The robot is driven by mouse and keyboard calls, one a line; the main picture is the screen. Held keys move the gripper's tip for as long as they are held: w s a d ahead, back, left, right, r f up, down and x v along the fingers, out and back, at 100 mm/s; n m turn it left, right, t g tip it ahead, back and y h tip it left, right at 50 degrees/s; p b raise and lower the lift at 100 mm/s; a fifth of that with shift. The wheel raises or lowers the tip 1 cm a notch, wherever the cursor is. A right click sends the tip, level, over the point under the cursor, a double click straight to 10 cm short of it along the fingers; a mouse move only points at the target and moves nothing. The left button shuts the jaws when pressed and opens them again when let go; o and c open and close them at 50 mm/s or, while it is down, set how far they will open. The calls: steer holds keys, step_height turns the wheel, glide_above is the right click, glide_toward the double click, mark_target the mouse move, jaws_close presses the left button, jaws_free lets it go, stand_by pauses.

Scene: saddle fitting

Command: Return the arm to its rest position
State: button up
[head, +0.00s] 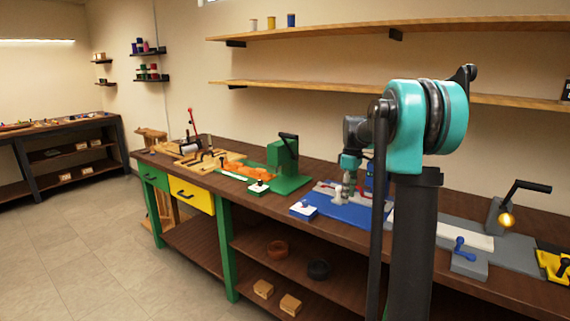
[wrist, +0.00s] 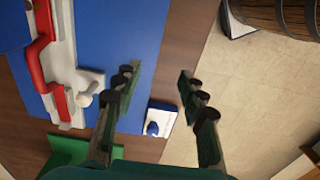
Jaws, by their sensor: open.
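My arm, teal and dark grey, stands raised in front of the bench in the head view and bends down toward it. My gripper (head: 347,191) hangs low over the blue board (head: 352,213). In the wrist view its two dark fingers (wrist: 155,85) are spread apart with nothing between them. The blue board (wrist: 125,35) lies beyond the left finger, with the bench edge and floor showing between the fingers. How high the fingertips are above the board is hard to tell.
A red and white fixture (wrist: 50,60) lies beside the fingers. A white block with a blue knob (head: 303,210) sits at the board's left. A green press (head: 283,160) stands farther left; a crank (head: 515,203) stands right. Shelves (head: 390,30) run above. Floor left is clear.

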steer(key=s+a+f+m+t, duration=0.1)
steer(key=s+f+m, duration=0.2)
steer(key=s, duration=0.8)
steer(key=s+a+f+m+t, duration=0.1)
steer(key=s+f+m, duration=0.3)
steer(key=s+f, duration=0.4)
steer(key=s+a+f+m+t, duration=0.2)
steer(key=s+f, duration=0.3)
steer(key=s, duration=0.9)
steer(key=shift+s+a+f+m, duration=0.25)
steer(key=shift+f+m, duration=0.1)
steer(key=shift+m, duration=0.55)
